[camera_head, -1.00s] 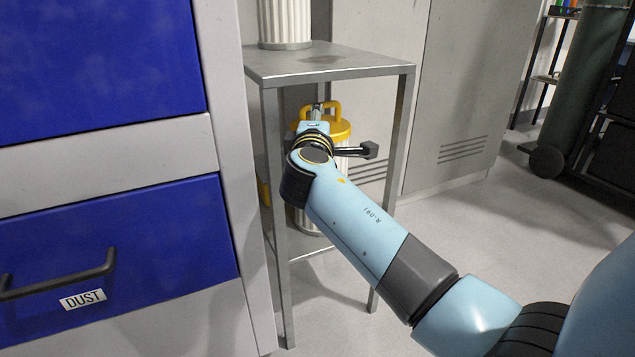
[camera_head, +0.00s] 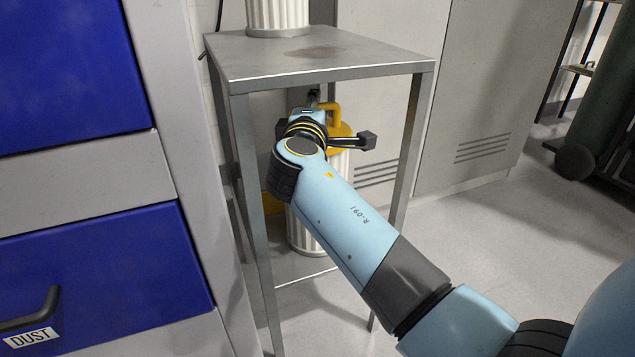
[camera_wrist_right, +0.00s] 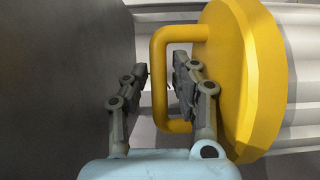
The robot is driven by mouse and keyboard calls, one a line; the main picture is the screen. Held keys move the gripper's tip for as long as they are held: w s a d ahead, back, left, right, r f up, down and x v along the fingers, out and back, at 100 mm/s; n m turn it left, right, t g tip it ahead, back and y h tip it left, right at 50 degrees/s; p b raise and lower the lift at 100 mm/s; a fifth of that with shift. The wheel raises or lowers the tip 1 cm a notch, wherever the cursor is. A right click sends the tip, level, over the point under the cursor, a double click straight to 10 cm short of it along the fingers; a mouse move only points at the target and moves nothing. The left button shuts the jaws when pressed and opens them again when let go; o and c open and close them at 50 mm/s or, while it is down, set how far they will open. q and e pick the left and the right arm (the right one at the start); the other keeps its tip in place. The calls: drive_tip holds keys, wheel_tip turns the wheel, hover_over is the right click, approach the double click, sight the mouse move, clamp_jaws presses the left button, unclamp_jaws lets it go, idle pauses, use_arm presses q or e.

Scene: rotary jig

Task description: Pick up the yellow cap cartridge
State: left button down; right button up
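The yellow cap cartridge (camera_head: 306,236) stands under a small metal table. It has a white fluted body and a yellow cap (camera_head: 341,132) with a loop handle. My right gripper (camera_head: 313,100) is at the cap, partly hidden behind my wrist. In the right wrist view, the yellow cap (camera_wrist_right: 258,75) lies just right of the fingers. The bar of its handle (camera_wrist_right: 159,95) shows between the two fingers of my right gripper (camera_wrist_right: 160,80). The fingers are apart, with gaps beside the bar. My left gripper is not in view.
The metal table (camera_head: 385,60) closes in from above, with thin legs on both sides. Another white fluted cylinder (camera_head: 278,14) stands on top. A blue drawer unit (camera_head: 95,270) marked DUST is at left.

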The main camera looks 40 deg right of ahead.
drive_tip(key=shift+s+a+r, duration=0.1)
clamp_jaws()
drive_tip(key=shift+r, duration=0.1)
idle(0.3)
drive_tip(key=shift+r, duration=0.1)
